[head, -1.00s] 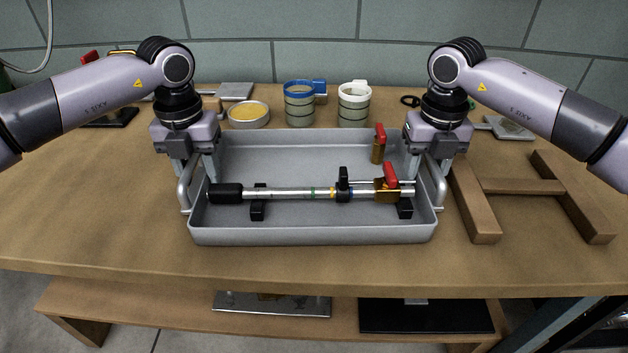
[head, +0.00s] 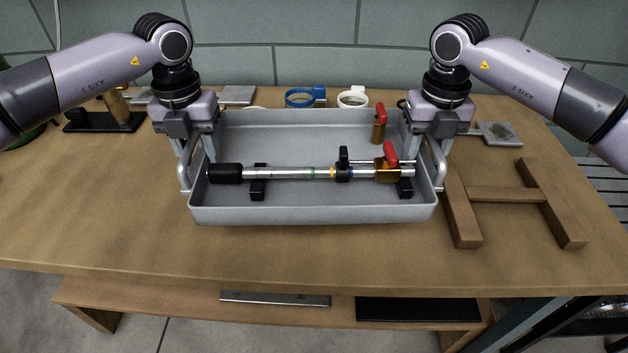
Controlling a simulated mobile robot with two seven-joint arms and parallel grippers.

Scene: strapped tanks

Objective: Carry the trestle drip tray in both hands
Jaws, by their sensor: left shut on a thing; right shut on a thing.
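The grey drip tray (head: 312,214) is held level above the wooden bench, in the middle of the head view. A metal rod (head: 290,172) with a black end lies across two black rests in it. A brass valve with a red lever (head: 379,128) stands at the tray's back right. My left gripper (head: 196,148) is shut on the tray's left handle (head: 184,174). My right gripper (head: 428,148) is shut on its right handle (head: 441,172). The fingertips are partly hidden by the tray's sides and handles.
A wooden H-shaped trestle (head: 505,194) lies on the bench (head: 120,220) right of the tray. A blue-rimmed cup (head: 300,98) and a white-rimmed cup (head: 352,99) stand behind, partly hidden by the tray. The bench front is clear.

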